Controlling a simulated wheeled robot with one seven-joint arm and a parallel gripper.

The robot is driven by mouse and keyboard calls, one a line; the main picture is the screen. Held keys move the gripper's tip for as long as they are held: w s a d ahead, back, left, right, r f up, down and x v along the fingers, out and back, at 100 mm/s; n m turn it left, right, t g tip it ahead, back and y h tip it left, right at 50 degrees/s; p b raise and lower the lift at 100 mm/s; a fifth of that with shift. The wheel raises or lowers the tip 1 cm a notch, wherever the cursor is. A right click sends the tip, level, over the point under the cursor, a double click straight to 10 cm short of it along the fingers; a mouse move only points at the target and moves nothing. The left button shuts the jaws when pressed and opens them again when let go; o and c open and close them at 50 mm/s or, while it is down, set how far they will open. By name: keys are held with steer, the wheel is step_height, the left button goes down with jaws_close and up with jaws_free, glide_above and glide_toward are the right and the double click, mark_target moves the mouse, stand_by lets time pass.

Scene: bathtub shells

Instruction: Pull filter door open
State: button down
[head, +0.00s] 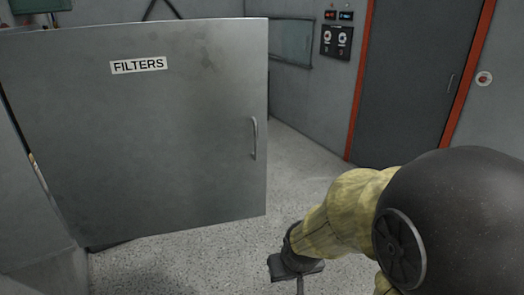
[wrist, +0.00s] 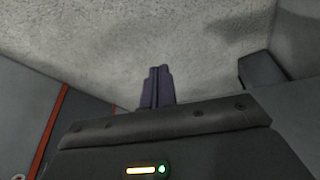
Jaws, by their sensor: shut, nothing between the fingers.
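The filter door (head: 160,145) is a large grey metal panel labelled FILTERS at the left of the head view. It stands swung out from its cabinet, with a dark gap at its left edge. Its handle (head: 254,138) is a vertical bar near the right edge. My gripper (wrist: 158,72) shows in the wrist view with its two fingers together and nothing between them. In the head view my arm reaches down at the lower right, and the gripper end (head: 298,270) is low, right of and apart from the door and handle. The fingertips are barely visible there.
A dark door with an orange frame (head: 356,85) is in the back wall at the right. A control panel (head: 337,40) hangs on the wall beside it. The speckled floor (head: 305,165) is clear between the filter door and the back wall.

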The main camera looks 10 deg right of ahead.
mark_target(256, 145)
steer(key=w+d+r+n+t+y+b, duration=0.15)
steer(key=w+d+r+t, duration=0.25)
steer(key=w+r+t, duration=0.7)
step_height(256, 145, up, 8)
steer(key=w+a+n+t+y, duration=0.1)
steer(key=t+y, duration=0.1)
steer(key=y, duration=0.1)
steer(key=shift+w+a, duration=0.25)
steer(key=shift+w, duration=0.1)
steer(key=x, duration=1.3)
steer(key=shift+w+a+r, duration=0.1)
steer(key=shift+w+a, duration=0.05)
steer(key=shift+w, duration=0.25)
steer(key=shift+w+n, duration=0.1)
steer(key=shift+n, duration=0.15)
